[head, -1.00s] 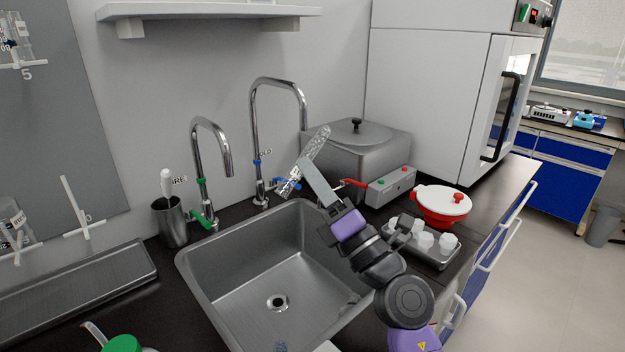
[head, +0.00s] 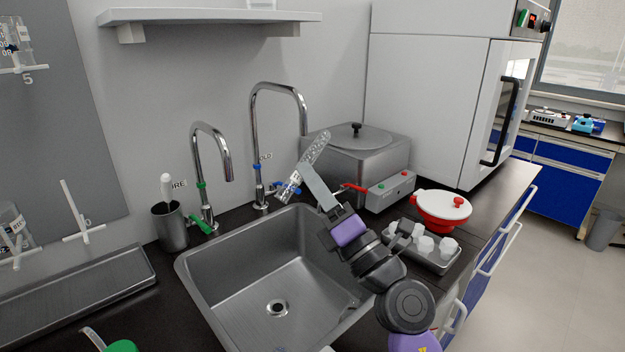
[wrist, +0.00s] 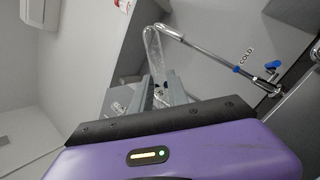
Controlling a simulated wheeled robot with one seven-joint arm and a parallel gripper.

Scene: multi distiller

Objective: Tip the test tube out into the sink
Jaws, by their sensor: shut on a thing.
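My gripper (head: 313,186) is shut on a clear glass test tube (head: 316,150), above the back right part of the sink. The tube is tilted, one end pointing up and right, the other down and left near the blue tap handle. It looks patterned or speckled; I cannot tell what is inside it. In the wrist view the tube (wrist: 153,50) shows between the finger plates (wrist: 160,95). The steel sink (head: 235,297) lies below, with a round drain (head: 277,308) in its floor.
Two taps stand behind the sink: a green-marked tap (head: 200,160) and a taller blue-marked COLD tap (head: 258,150). A steel water bath (head: 365,160) stands close behind my gripper. A red and white pot (head: 441,208) and a tray of white pieces (head: 440,262) are right. A cup (head: 172,230) stands left.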

